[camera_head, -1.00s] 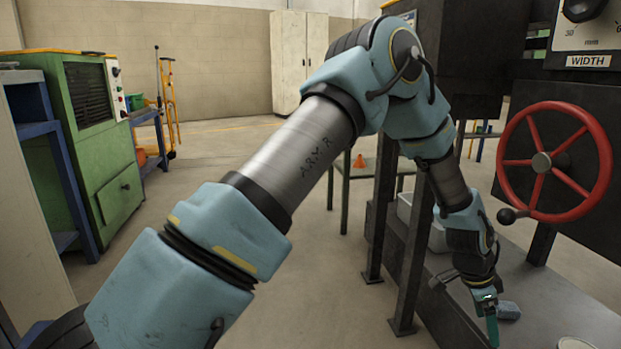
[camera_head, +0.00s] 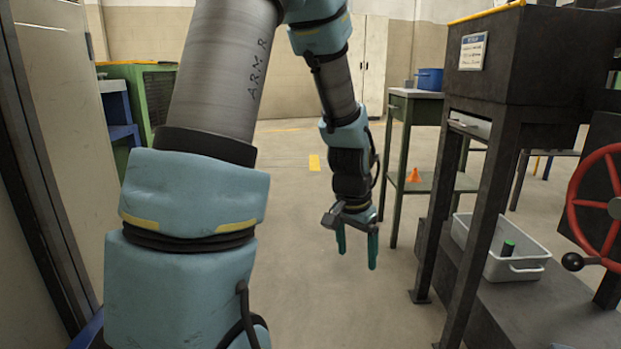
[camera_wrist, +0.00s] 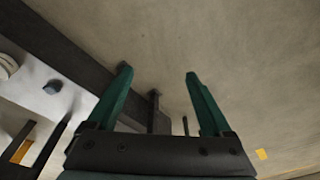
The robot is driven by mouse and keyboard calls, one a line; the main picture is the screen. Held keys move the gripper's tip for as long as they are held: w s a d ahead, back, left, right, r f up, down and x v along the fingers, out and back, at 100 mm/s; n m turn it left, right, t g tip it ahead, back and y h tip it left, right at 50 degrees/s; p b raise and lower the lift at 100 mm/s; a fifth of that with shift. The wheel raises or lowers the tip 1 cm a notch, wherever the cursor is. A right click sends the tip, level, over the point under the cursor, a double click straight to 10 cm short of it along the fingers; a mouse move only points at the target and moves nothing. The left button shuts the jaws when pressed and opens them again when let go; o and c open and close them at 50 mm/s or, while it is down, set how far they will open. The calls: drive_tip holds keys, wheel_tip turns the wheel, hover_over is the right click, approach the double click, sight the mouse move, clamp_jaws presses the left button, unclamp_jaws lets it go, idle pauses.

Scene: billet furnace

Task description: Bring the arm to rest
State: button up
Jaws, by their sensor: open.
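My gripper (camera_head: 357,255) hangs from my bent arm, fingers pointing down, over the open floor in the head view. Its two green fingers stand apart with nothing between them. In the wrist view my gripper (camera_wrist: 158,78) is also open and empty, with bare floor behind the fingertips. My arm reaches up from the lower left and comes down again near the middle of the head view. The gripper is left of the dark machine frame (camera_head: 487,200) and apart from it.
A grey bin (camera_head: 520,262) holding a dark, green-topped item stands on the machine's low shelf. A red handwheel (camera_head: 577,200) is at the right edge. A green table (camera_head: 398,150) carries a blue pot (camera_head: 430,79), with an orange cone (camera_head: 413,175) below. The middle floor is clear.

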drive_tip(key=s+a+r+n+p, duration=0.1)
drive_tip(key=s+a+r+n, duration=0.15)
drive_tip(key=a, duration=0.35)
drive_tip(key=s+a+r+n+y+p, duration=0.1)
drive_tip(key=s+a+r+n, duration=0.15)
drive_tip(key=a, duration=0.35)
drive_tip(key=s+a+r+n+p, duration=0.1)
drive_tip(key=s+a+r+n, duration=0.15)
drive_tip(key=a, duration=0.25)
wheel_tip(320, 180, up, 36)
drive_tip(key=w+p, duration=0.1)
drive_tip(key=p, duration=3.5)
drive_tip(key=shift+r+p, duration=0.2)
drive_tip(key=shift+p, duration=0.15)
drive_tip(key=shift+o, duration=0.6)
drive_tip(key=shift+r+p, duration=0.25)
drive_tip(key=shift+p, duration=0.05)
drive_tip(key=shift+f, duration=0.1)
